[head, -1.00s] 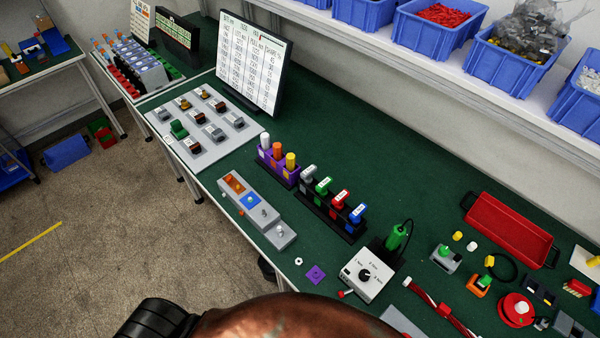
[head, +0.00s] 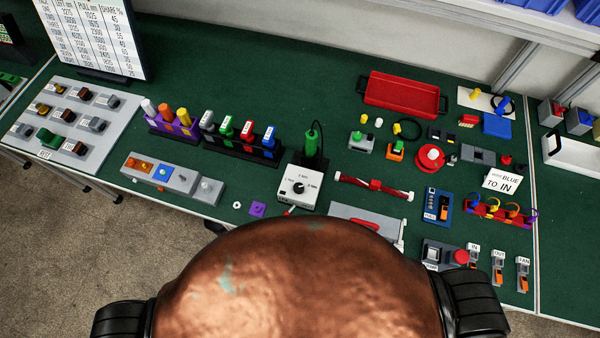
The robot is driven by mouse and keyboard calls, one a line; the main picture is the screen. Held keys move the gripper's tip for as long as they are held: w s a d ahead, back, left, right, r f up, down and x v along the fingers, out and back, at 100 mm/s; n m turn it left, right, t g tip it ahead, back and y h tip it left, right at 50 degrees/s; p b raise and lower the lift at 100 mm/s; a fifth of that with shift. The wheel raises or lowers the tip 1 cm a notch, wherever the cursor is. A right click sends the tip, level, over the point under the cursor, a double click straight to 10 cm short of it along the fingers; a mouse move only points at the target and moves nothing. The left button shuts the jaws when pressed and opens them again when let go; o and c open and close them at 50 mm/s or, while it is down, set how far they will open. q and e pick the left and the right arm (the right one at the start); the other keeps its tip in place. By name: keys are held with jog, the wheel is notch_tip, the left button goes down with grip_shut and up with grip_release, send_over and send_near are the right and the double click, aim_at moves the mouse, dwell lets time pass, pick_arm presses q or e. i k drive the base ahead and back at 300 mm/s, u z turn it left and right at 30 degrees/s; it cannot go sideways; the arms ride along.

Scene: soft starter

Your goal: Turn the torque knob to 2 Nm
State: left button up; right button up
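The torque knob (head: 298,188) is a small black dial on the sloped face of a white control box (head: 306,199) near the middle of the bench. Marks in Nm are printed around the dial, too small to read surely, and I cannot tell its exact setting. A green-handled tool (head: 312,140) with a cable stands upright in a dark holder just behind the box. Neither of my grippers is in view. A large brown rounded body with black parts on both sides fills the bottom middle and hides the bench's front edge there.
Racks of coloured handles (head: 240,141) stand left of the box. A red striped bar (head: 374,185) lies right of it, with a red tray (head: 402,95) behind. Switches and small parts crowd the right side. Clear green bench (head: 270,70) lies at the back.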

aim_at(298, 188)
jog(key=u, duration=0.25)
jog(key=k, duration=1.15)
jog(key=u, duration=0.65)
